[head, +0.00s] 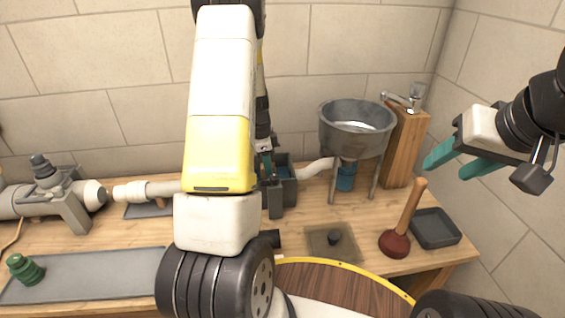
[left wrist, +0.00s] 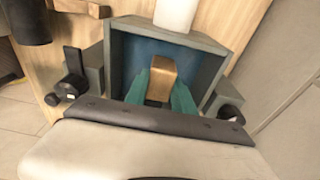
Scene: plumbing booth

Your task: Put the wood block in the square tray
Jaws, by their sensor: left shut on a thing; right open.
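The wood block (left wrist: 160,78) is a small brown block between the teal fingers of my left gripper (left wrist: 162,88) in the left wrist view. The gripper is shut on it, inside or just over a grey box with a blue interior (left wrist: 206,62). In the head view my left arm hides the block and most of that gripper. The square tray (head: 436,228) is dark grey, shallow and empty, at the right end of the bench. My right gripper (head: 446,168) is open and empty, above and behind the tray.
A plunger (head: 404,215) stands upright just left of the tray. A metal basin on legs (head: 357,130) and a wooden post with a tap (head: 405,150) stand behind. A white pipe (head: 314,168) meets the grey box (head: 288,187). A square drain plate (head: 318,238) lies in the bench.

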